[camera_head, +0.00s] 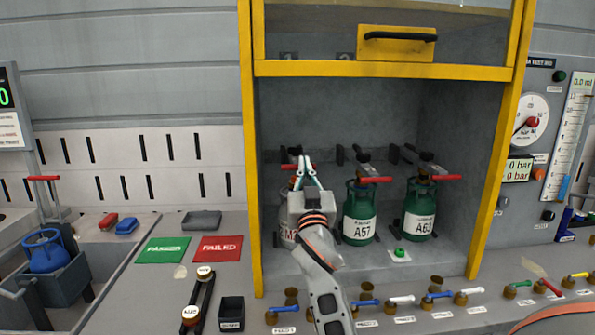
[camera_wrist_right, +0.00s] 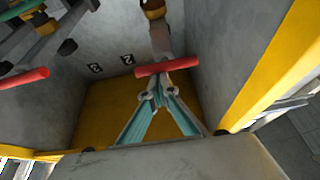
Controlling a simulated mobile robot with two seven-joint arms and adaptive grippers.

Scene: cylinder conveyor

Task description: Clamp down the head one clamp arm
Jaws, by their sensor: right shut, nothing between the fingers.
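The head one clamp arm is at the left of the three stations in the yellow-framed cabinet, with a red handle (camera_head: 288,166) partly hidden by my gripper. In the wrist view its red bar handle (camera_wrist_right: 150,70) lies across just beyond my fingertips. My right gripper (camera_head: 305,163) is shut and empty, its teal fingers meeting at the handle; I cannot tell whether they touch it. The fingers also show in the wrist view (camera_wrist_right: 160,88). The cylinder below (camera_head: 287,237) is mostly hidden by my gripper and arm. My left gripper is not in view.
Green cylinders A57 (camera_head: 359,210) and A63 (camera_head: 419,209) stand to the right under red-handled clamps. The yellow cabinet frame (camera_head: 251,180) borders the left side, and a raised guard (camera_head: 396,44) hangs above. Valves with coloured levers (camera_head: 366,303) line the front.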

